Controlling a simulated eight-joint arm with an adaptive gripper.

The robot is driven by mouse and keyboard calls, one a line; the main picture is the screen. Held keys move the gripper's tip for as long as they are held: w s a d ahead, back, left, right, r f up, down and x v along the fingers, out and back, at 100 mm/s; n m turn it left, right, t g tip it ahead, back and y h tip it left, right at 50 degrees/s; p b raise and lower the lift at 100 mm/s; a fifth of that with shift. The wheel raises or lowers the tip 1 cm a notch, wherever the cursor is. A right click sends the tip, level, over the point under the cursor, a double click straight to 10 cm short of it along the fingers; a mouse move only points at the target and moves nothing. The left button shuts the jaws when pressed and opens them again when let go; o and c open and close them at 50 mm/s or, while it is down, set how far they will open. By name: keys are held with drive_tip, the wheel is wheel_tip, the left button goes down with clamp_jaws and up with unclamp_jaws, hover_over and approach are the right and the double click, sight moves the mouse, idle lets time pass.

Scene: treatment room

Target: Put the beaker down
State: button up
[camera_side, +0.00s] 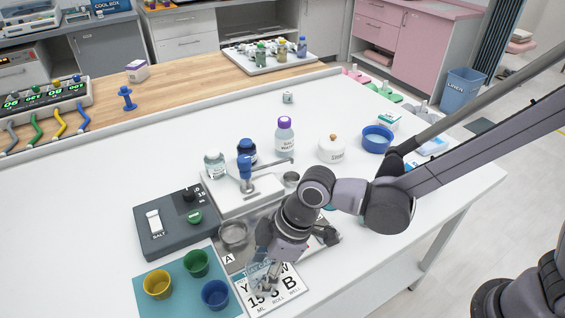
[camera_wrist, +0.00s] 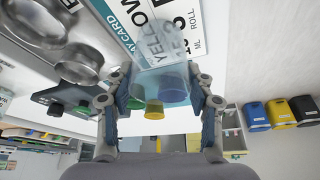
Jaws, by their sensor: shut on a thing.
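My gripper (camera_side: 264,268) is at the front of the white table, above the printed card (camera_side: 286,281) that reads YELLOW, 15 and B. In the wrist view my gripper (camera_wrist: 163,103) has its fingers on both sides of a clear, pale blue see-through beaker (camera_wrist: 160,78). The beaker is hard to make out in the side view, partly hidden by the fingers. I cannot tell whether its base touches the card. The card also shows in the wrist view (camera_wrist: 172,18), behind the beaker.
A teal mat (camera_side: 190,308) left of my gripper carries a yellow cup (camera_side: 158,284), a green cup (camera_side: 196,263) and a blue cup (camera_side: 215,294). A metal bowl (camera_side: 233,236) stands close behind. A dark device (camera_side: 176,240) sits further left.

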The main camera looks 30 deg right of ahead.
drive_tip(key=shift+f, duration=0.15)
drive_tip(key=o, duration=1)
drive_tip(key=shift+o, duration=0.2)
drive_tip(key=v, duration=1.2)
drive_tip(key=s+d+m+t+h, duration=0.1)
drive_tip(key=d+m+t+h, duration=0.3)
drive_tip(key=d+m, duration=0.9)
drive_tip(key=d+r+t, duration=0.1)
drive_tip(key=d, duration=1.4)
drive_tip(key=shift+s+d, duration=0.25)
drive_tip(key=shift+d, duration=0.1)
